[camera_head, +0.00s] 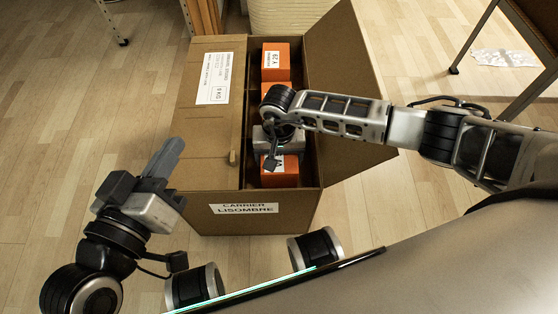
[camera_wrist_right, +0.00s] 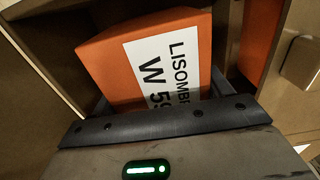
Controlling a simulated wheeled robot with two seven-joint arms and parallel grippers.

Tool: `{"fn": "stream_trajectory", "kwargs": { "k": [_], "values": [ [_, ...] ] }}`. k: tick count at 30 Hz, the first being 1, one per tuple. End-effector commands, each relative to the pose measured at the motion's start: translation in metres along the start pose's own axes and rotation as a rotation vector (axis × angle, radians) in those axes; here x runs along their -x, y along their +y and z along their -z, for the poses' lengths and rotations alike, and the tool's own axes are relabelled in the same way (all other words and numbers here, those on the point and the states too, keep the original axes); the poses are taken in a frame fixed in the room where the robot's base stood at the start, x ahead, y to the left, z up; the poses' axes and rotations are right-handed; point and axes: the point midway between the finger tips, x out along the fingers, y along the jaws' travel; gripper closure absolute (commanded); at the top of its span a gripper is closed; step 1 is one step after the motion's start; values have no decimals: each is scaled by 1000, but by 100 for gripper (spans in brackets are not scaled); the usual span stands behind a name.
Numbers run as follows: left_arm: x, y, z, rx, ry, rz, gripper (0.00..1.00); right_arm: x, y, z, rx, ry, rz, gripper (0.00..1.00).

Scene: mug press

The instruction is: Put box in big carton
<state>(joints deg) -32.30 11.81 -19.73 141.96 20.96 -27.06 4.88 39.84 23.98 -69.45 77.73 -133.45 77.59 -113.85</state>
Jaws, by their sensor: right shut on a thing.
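The big brown carton (camera_head: 215,135) stands on the floor in the head view, its left top flap lying shut and its right flap (camera_head: 345,75) swung open. My right gripper (camera_head: 271,163) reaches down into the open half and is shut on an orange box (camera_head: 288,176). In the right wrist view the held orange box (camera_wrist_right: 115,75) shows a white label reading "LISOMBRE" and sits between the fingers. Whether the box touches the carton floor cannot be told. My left gripper (camera_head: 168,157) is empty, left of the carton; its finger gap is unclear.
Another orange box (camera_head: 269,73) stands in the far end of the carton, with more orange in front of it. A table (camera_head: 533,90) is at the right and a light woven bin (camera_head: 290,15) stands behind the carton. The floor at the left is clear.

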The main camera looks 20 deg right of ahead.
Motion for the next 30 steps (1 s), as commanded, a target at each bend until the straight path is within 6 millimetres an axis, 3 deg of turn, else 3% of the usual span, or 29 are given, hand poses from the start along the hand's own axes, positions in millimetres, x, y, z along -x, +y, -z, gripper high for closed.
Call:
{"fn": "stream_trajectory", "kwargs": {
  "k": [1,3,14,15,16,25,30],
  "values": [
    [-1,0,-2,12,11,-9,100,-12,-1,0,-2,-2,2,54],
    [-1,1,0,23,19,-16,100,-17,0,0,-2,-1,2,54],
    [-2,0,-2,34,25,-22,100,-20,0,0,-1,1,1,54],
    [-1,2,1,34,28,-23,100,-19,0,0,-1,0,0,11],
    [-1,2,2,34,29,-24,100,-19,0,0,-1,0,0,3],
    [0,5,8,27,35,-24,100,-14,0,0,-1,-1,1,0],
    [0,5,14,-10,18,-4,100,12,0,1,2,4,1,0]
  ]
}}
